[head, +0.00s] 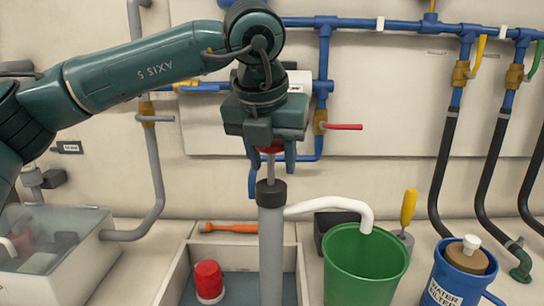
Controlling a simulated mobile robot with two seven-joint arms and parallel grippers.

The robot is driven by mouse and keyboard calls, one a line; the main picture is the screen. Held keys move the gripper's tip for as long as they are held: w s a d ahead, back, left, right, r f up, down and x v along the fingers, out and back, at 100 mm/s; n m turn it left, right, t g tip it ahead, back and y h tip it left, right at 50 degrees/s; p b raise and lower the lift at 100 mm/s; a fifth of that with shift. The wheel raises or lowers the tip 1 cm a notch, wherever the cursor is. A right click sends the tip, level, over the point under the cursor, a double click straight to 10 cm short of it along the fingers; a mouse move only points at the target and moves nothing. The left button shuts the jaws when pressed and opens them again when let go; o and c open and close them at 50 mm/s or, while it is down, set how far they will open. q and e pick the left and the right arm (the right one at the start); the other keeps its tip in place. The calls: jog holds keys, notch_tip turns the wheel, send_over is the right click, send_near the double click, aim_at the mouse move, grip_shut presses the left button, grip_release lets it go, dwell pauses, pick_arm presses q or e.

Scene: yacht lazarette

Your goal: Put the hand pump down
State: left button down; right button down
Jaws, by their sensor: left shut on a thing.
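The hand pump (271,235) is a grey upright cylinder with a black collar, a thin rod and a red handle at the top. Its white curved spout (330,204) points right, its end over the green bucket (362,265). My left gripper (270,160) comes down from above and is shut on the pump's red handle, which is mostly hidden between the fingers. The pump's lower end runs out of the bottom of the picture, so I cannot tell what it rests on. My right gripper is not in view.
A tray (176,272) behind the pump holds a red-capped item (208,281). An orange-handled tool (229,228) lies at its back. A clear tank (60,250) stands left. A blue water filter (460,275) and a yellow-handled tool (408,210) stand right. Blue pipes (350,23) cross the wall.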

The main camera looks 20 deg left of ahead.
pick_arm(q)
jog(key=c, duration=1.3)
grip_release()
jog(key=shift+f, duration=0.15)
jog(key=o, duration=0.5)
